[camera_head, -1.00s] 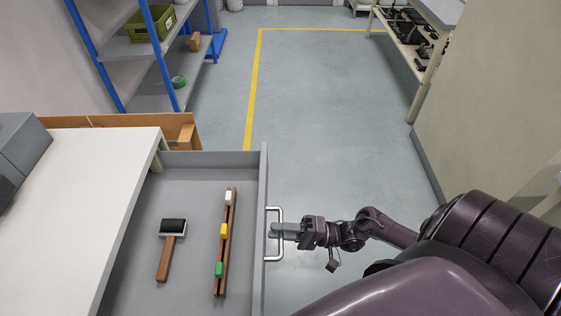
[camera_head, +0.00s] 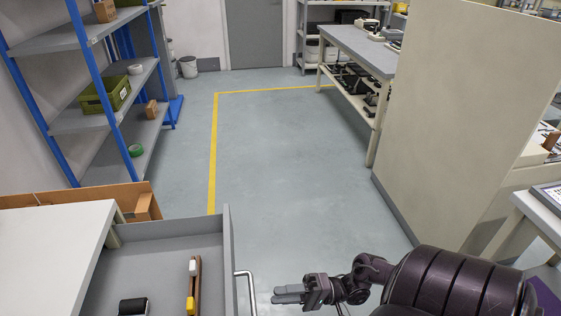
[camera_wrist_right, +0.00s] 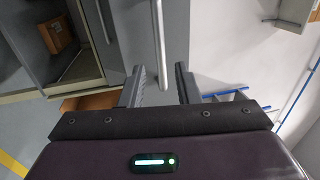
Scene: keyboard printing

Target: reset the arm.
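The grey drawer (camera_head: 228,262) stands pulled out at the lower left of the head view. Its metal handle (camera_head: 251,290) is on its right-hand front. My right gripper (camera_head: 288,294) is just right of the handle, apart from it. In the right wrist view my right gripper (camera_wrist_right: 160,84) is open and empty, with the handle (camera_wrist_right: 158,40) beyond the gap between its fingers. In the drawer lie a black roller (camera_head: 133,306) and a wooden strip with white and yellow blocks (camera_head: 191,304), both cut off by the frame. My left gripper is out of view.
A white table (camera_head: 50,250) is left of the drawer. A blue-post shelf (camera_head: 75,120) stands behind it, and a beige partition (camera_head: 450,110) is at right. The grey floor (camera_head: 290,170) ahead is clear, marked with a yellow line (camera_head: 213,150).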

